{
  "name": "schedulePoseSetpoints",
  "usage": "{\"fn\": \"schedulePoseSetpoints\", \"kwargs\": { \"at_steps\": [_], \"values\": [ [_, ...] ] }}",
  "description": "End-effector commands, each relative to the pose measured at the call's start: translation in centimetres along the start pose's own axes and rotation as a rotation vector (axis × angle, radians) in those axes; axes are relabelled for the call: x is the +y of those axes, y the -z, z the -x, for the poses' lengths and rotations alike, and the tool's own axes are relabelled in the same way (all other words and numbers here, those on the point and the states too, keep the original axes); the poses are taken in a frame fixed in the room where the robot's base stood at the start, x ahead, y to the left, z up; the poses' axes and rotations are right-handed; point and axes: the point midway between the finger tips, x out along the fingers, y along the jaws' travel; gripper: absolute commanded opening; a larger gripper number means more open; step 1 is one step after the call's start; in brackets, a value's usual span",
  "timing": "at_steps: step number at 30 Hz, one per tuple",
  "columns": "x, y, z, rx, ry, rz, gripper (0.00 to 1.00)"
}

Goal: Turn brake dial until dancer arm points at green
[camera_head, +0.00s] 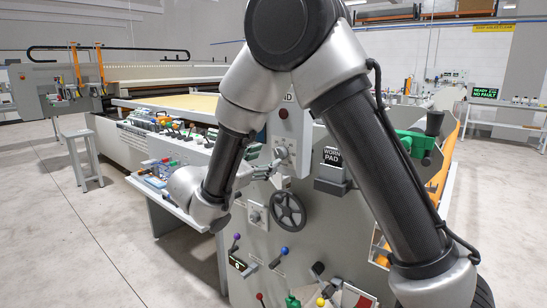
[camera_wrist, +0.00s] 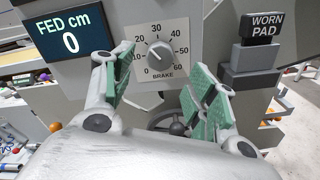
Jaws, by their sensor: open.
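The brake dial (camera_wrist: 160,50) is a grey knob on a light plate with a scale from 0 to 60, facing me in the wrist view. In the head view the dial (camera_head: 281,152) sits on the upper part of the grey machine panel. My gripper (camera_wrist: 160,72) is open, its green-padded fingers apart in front of and slightly below the dial, one to each side. The fingers look clear of the knob. In the head view my gripper (camera_head: 266,171) is just left of the dial. I cannot make out the dancer arm or a green mark; my arm hides part of the panel.
A display (camera_wrist: 65,35) reads FED cm 0. A WORN PAD block (camera_head: 332,172) stands right of the dial. A black handwheel (camera_head: 288,210) is below it, with coloured-knob levers lower down. A shelf of small items (camera_head: 160,175) lies left.

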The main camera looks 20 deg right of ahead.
Motion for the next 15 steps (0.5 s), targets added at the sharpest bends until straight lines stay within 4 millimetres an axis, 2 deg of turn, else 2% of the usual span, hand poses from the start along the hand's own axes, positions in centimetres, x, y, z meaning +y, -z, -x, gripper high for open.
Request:
{"fn": "schedulePoseSetpoints", "kwargs": {
  "at_steps": [1, 6, 10, 15],
  "values": [
    [0.1, 0.1, 1.3, 0.003, -0.004, 0.000, 0.58],
    [0.0, 0.1, 4.2, 0.002, -0.002, 0.000, 0.58],
    [0.0, 0.0, 5.3, 0.001, 0.000, 0.000, 0.58],
    [0.0, 0.0, 5.6, 0.000, 0.001, 0.000, 0.58]
  ]
}}
